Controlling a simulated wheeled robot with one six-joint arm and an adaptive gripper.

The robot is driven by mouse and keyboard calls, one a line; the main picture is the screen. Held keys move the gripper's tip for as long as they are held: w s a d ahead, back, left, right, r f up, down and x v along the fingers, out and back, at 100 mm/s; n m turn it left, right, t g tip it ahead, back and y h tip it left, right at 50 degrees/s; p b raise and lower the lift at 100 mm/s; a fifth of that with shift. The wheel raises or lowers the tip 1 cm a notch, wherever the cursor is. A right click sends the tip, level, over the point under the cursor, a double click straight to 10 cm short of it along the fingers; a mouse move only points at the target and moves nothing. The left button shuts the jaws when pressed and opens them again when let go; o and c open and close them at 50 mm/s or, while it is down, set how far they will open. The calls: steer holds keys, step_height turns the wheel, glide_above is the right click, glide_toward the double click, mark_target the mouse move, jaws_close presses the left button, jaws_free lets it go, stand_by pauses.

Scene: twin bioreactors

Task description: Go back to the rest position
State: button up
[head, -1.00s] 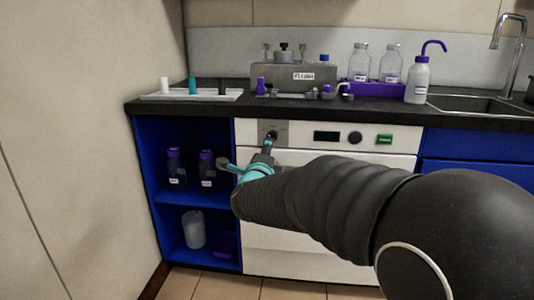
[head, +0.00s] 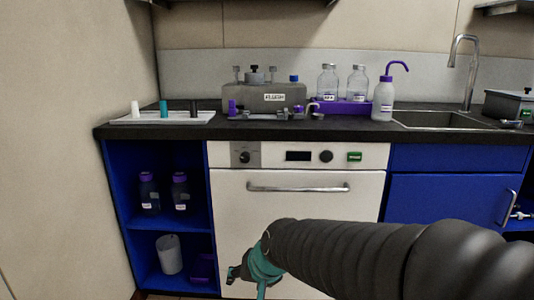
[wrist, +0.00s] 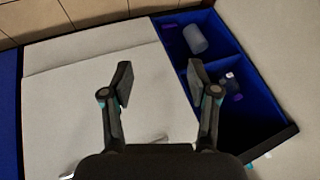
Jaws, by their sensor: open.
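My gripper (wrist: 158,85) is open and empty in the wrist view, its two dark fingers apart in front of the white appliance door. In the head view, my gripper (head: 240,275) is low in front of the white dishwasher-like appliance (head: 340,205), below its horizontal handle (head: 298,188). My dark arm reaches in from the lower right and partly hides the gripper and the lower door. The gripper appears apart from the handle and the knob (head: 244,156). The appliance door is shut.
A blue open shelf (head: 120,195) with purple-capped bottles (head: 180,193) and a pale beaker (head: 169,254) stands left of the appliance. The dark counter (head: 340,130) holds a grey FLUSH unit (head: 262,97), a tray (head: 165,118), glass bottles (head: 328,83) and a wash bottle (head: 383,100). A sink (head: 440,120) is at right.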

steer(key=s+d+r+h+p, duration=0.1)
steer(key=s+d+r+h, duration=0.1)
steer(key=s+d, duration=0.6)
steer(key=s+d+r+h+p, duration=0.2)
steer(key=s+d+r, duration=0.3)
steer(key=s+d, duration=0.3)
steer(key=shift+d, duration=2)
steer(key=shift+s, duration=0.1)
